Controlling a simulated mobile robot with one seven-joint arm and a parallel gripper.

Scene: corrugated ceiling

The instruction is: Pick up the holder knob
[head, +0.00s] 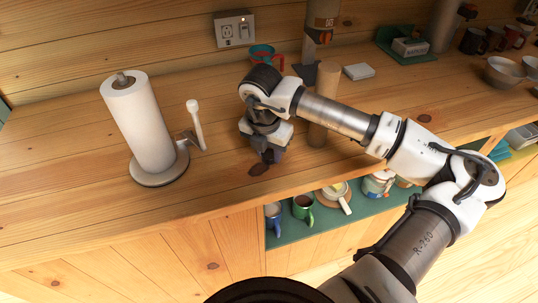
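A paper towel holder stands upright on the wooden counter at the left, with a white roll (140,125) on its round grey base (160,172). A small grey-brown knob (122,79) caps the post above the roll. A white side rod (196,125) with a rounded tip rises from a bracket to the right of the roll. My gripper (265,158) points down over the counter, to the right of the holder and apart from it. Its fingers are dark and small here, so their opening cannot be told. I see nothing clearly held.
A brown cylinder (323,100) stands close behind my arm. A red and teal mug (266,53) is behind the gripper. A white block (359,71) lies farther right. Mugs (303,207) sit on a shelf below the counter. The counter left of the holder is clear.

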